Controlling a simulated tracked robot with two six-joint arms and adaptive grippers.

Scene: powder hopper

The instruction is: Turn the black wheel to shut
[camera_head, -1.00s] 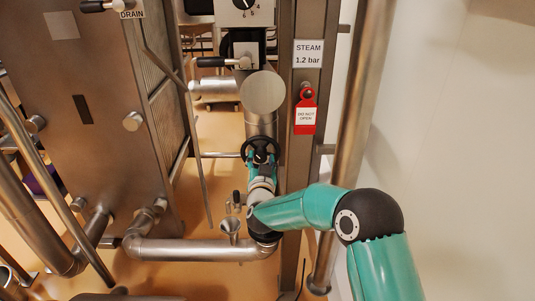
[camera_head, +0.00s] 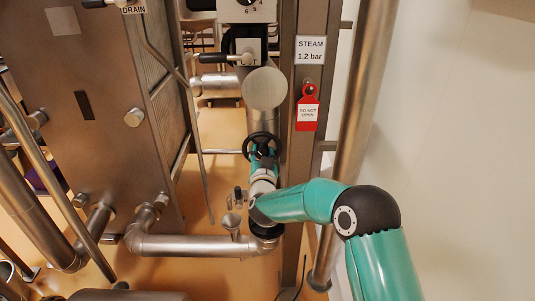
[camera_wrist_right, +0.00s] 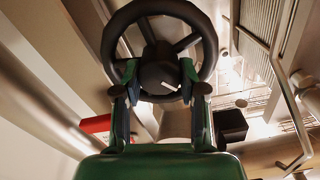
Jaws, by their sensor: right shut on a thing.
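The black wheel (camera_head: 249,142) is a round, spoked handwheel below the upright steel pipe in the head view. In the right wrist view the wheel (camera_wrist_right: 158,8) fills the upper middle, with its dark hub facing me and a small white mark on it. My right gripper (camera_head: 263,158) is at the wheel, its arm coming from the lower right. In the wrist view the right gripper (camera_wrist_right: 160,88) has one finger on each side of the hub's lower part, near the lower rim, shut on the wheel. The exact contact is partly hidden. My left gripper is not in view.
A steel post (camera_head: 298,165) stands right of the wheel, with a steam sign (camera_head: 310,50) and a red tag (camera_head: 308,112). A horizontal pipe (camera_head: 190,246) and a small funnel (camera_head: 231,221) are below left. A large steel cabinet (camera_head: 80,60) stands left.

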